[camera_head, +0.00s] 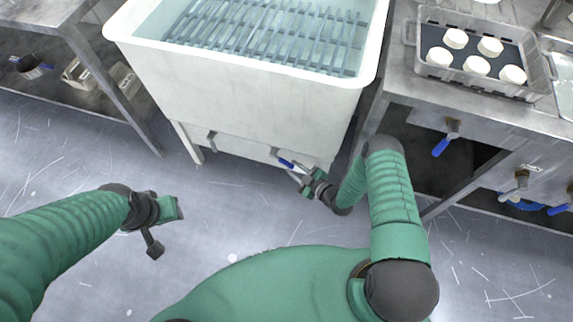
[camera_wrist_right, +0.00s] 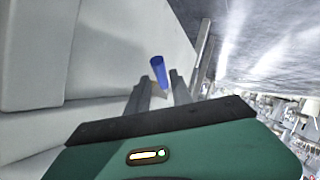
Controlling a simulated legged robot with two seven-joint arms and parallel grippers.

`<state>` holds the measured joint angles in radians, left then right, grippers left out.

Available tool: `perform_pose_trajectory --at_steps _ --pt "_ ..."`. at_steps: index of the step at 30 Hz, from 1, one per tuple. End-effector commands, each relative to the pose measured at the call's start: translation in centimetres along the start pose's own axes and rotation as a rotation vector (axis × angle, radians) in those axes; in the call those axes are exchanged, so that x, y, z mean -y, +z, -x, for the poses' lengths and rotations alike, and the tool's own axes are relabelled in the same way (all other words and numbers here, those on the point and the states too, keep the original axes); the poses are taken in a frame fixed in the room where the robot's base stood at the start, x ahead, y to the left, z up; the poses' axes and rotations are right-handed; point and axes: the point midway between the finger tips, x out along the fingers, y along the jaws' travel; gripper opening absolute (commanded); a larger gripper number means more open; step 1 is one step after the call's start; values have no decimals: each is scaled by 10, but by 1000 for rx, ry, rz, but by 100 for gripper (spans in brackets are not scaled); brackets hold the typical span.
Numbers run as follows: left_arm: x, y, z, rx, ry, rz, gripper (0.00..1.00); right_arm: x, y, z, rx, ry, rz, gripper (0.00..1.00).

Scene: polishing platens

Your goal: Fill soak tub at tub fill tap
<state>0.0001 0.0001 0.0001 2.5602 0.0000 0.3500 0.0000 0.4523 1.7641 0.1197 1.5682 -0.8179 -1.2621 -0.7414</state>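The white tub (camera_head: 240,103) stands at the top centre of the head view. Clear bluish water covers a slatted rack (camera_head: 265,35) inside it. A blue tap handle (camera_head: 286,163) shows low on the tub's front, and in the right wrist view the blue handle (camera_wrist_right: 158,72) stands between and just beyond my fingertips. My right gripper (camera_head: 303,178) is open around the handle's line; its fingers (camera_wrist_right: 159,88) are apart, and contact cannot be told. My left gripper (camera_head: 165,225) hangs over the floor at left, away from the tub; its finger opening is unclear.
A steel bench (camera_head: 470,115) at right carries a grey tray (camera_head: 412,62) with several white round pieces. Blue-handled taps (camera_head: 441,146) are on its front. Another steel bench (camera_head: 50,15) with a lower shelf is at left. The floor (camera_head: 60,140) between is clear.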

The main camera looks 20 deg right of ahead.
Motion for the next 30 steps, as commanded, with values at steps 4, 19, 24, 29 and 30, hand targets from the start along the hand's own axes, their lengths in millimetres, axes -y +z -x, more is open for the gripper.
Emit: perform_pose_trajectory --at_steps 4,19,24,29,30 --pt "0 3 -15 0 0 0 36 2 2 -33 -1 1 4 27" --pt "0 4 -18 0 0 0 36 0 -1 -50 2 0 1 18" --pt "0 4 -18 0 0 0 36 0 -1 -49 2 1 2 0" --pt "0 4 -18 0 0 0 36 0 -1 -49 3 1 2 0" --pt "0 4 -18 0 0 0 36 0 -1 -49 2 1 2 0"
